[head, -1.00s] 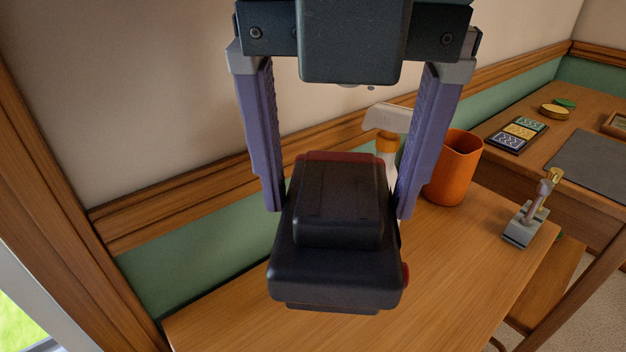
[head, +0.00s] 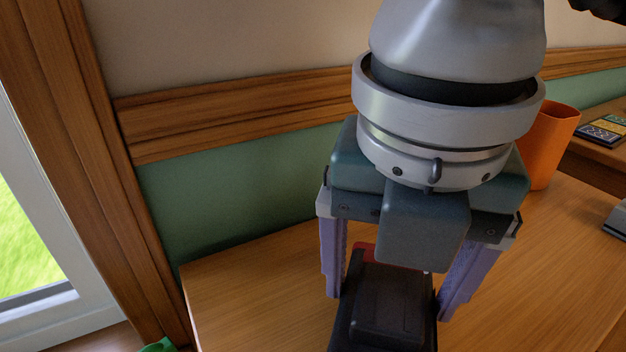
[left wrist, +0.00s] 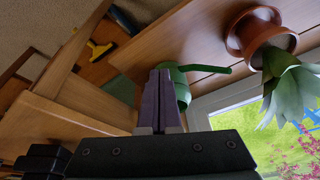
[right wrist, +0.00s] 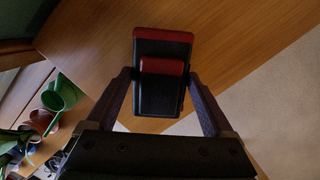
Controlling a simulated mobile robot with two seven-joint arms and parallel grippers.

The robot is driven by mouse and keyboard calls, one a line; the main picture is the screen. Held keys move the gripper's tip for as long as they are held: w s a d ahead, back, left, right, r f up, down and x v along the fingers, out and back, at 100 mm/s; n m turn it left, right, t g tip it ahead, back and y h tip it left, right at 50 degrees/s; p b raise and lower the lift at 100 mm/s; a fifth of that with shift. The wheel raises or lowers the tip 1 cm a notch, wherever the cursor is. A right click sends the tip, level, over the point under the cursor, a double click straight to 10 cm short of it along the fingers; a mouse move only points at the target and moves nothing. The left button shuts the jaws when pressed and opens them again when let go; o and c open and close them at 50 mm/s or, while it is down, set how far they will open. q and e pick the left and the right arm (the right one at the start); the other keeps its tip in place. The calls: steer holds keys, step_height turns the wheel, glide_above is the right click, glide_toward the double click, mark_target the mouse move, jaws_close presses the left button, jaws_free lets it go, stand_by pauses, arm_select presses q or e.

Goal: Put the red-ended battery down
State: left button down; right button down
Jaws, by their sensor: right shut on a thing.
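The red-ended battery (head: 385,318) is a dark block with a red end, seen low in the head view with its lower part cut off by the frame. My right gripper (head: 390,300) points down with one purple finger on each side of the battery, shut on it. In the right wrist view the battery (right wrist: 158,98) sits between the fingers over the wooden table (right wrist: 235,40). I cannot tell whether its underside touches the tabletop. My left gripper (left wrist: 160,90) has its fingers together and empty in the left wrist view.
An orange cup (head: 550,140) stands on the table (head: 250,290) to the right of my right arm. The tabletop left of the battery is clear. The left wrist view shows a green watering can (left wrist: 181,90) and a potted plant (left wrist: 262,35).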

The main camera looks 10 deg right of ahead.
arm_select(q)
steer(key=shift+f, duration=0.35)
arm_select(e)
steer(key=shift+f, duration=0.5)
steer(key=shift+f, duration=0.2)
jaws_free()
steer(key=shift+r, duration=0.1)
arm_select(q)
steer(key=shift+f, duration=0.15)
